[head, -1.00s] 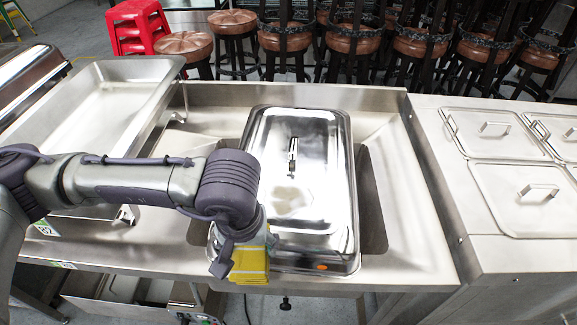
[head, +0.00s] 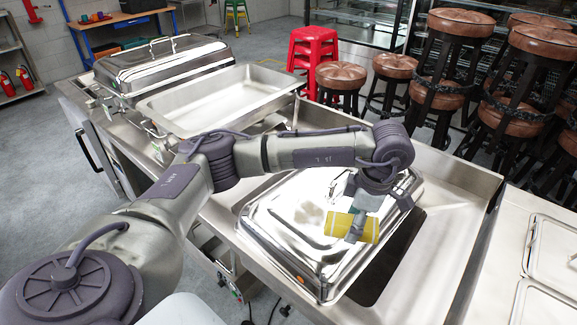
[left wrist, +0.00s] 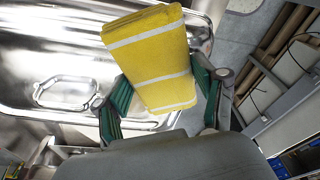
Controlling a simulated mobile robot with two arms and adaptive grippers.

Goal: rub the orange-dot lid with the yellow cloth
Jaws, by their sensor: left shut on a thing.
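In the left wrist view the lid (left wrist: 35,55) shows with a handle (left wrist: 62,94). My left gripper (head: 357,222) is shut on the folded yellow cloth (head: 340,224), over the right part of the lid. The cloth also shows in the left wrist view (left wrist: 150,60), striped with white, between the green-padded fingers. I cannot tell whether the cloth touches the lid. My right gripper is not in view.
An empty steel pan (head: 215,100) and another domed steel lid (head: 165,65) stand at the back left. Brown stools (head: 450,75) and red stools (head: 313,50) stand behind the counter.

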